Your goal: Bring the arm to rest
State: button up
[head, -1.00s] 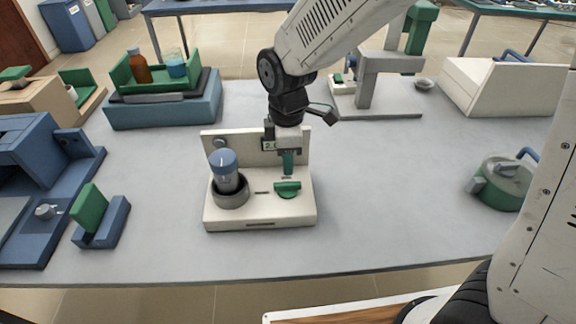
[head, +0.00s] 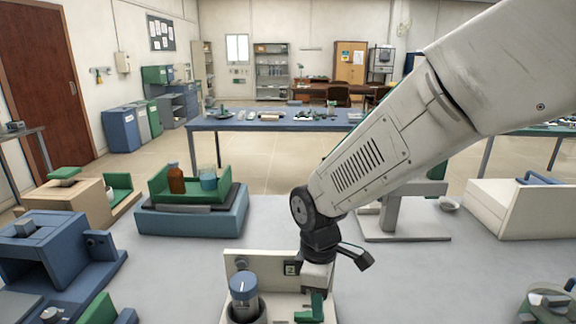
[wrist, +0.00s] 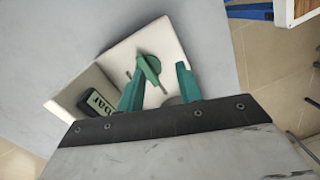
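My gripper (wrist: 159,80) shows in the wrist view as two green fingers spread apart with nothing between their tips. The white device (wrist: 165,38) lies beyond the fingertips, with a green knob (wrist: 148,68) on it and a dark display (wrist: 97,102) beside it. The knob looks a little beyond the tips and apart from them. A blue-lidded clear jar (head: 244,292) stands in the device's grey ring.
A blue scale-like unit (head: 190,222) with a green tray and bottles stands behind at left. A blue furnace-like box (head: 45,245) is at far left. A white box (head: 530,208) stands at right. Grey table (head: 410,275) is clear right of the device.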

jog(key=s+d+r+m+t, duration=0.1)
jog(key=s+d+r+m, duration=0.6)
jog(key=d, duration=0.3)
jog(key=s+d+r+m+t, duration=0.1)
jog(key=s+d+r+m, duration=0.6)
jog(key=s+d, duration=0.3)
jog(key=shift+s+r+m+y, duration=0.15)
jog(key=shift+r+m+y, duration=0.15)
jog(key=shift+r, duration=0.15)
dwell(0.6)
